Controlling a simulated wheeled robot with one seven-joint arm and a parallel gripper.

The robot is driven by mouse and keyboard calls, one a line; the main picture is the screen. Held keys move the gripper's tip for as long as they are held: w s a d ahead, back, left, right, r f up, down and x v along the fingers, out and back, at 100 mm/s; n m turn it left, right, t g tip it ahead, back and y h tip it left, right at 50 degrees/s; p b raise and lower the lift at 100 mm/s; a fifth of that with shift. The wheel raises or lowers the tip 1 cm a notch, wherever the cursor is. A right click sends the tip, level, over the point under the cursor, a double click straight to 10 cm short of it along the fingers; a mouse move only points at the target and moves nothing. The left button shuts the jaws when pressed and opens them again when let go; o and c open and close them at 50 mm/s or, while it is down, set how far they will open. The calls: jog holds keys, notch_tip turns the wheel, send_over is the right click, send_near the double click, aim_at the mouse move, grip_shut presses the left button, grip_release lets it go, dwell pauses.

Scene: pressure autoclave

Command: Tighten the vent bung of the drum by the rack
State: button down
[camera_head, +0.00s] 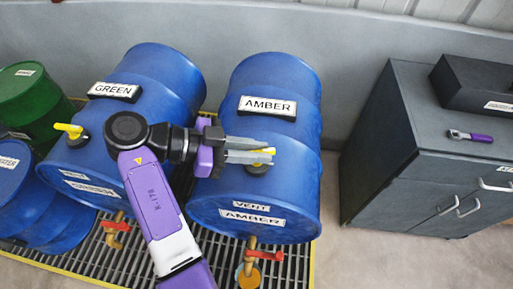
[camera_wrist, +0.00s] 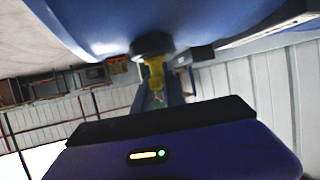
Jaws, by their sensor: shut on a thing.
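The blue drum labelled AMBER (camera_head: 290,185) lies on its side with a VENT label on its front end. My gripper (camera_head: 258,150) is at the upper part of that end, shut on the yellow vent bung handle (camera_head: 265,151). The fingers partly hide the handle. In the wrist view the yellow bung handle (camera_wrist: 157,73) stands between the fingers, below its black base (camera_wrist: 151,45) on the blue drum (camera_wrist: 110,20). A second blue drum, labelled GREEN (camera_head: 160,75), has its own yellow vent handle (camera_head: 70,130), sticking out to the left.
Drums stand on a grated pallet (camera_head: 190,245) with yellow edges. Taps with red handles (camera_head: 264,255) hang below the drum fronts. A green drum (camera_head: 30,95) is at far left. A grey cabinet (camera_head: 385,150) at right carries a purple-handled tool (camera_head: 470,136) and a black box (camera_head: 480,85).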

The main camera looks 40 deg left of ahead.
jog(key=shift+f+m+g+h, duration=0.15)
jog(key=shift+m+g+h, duration=1.1)
jog(key=shift+m, duration=0.25)
jog(key=shift+d+f+m+g+h, duration=0.1)
jog(key=shift+m+g+h, duration=0.25)
jog(key=shift+m+g, duration=0.1)
jog(key=c, duration=1.4)
grip_release()
jog(key=shift+c, duration=0.2)
jog(key=shift+r, duration=0.25)
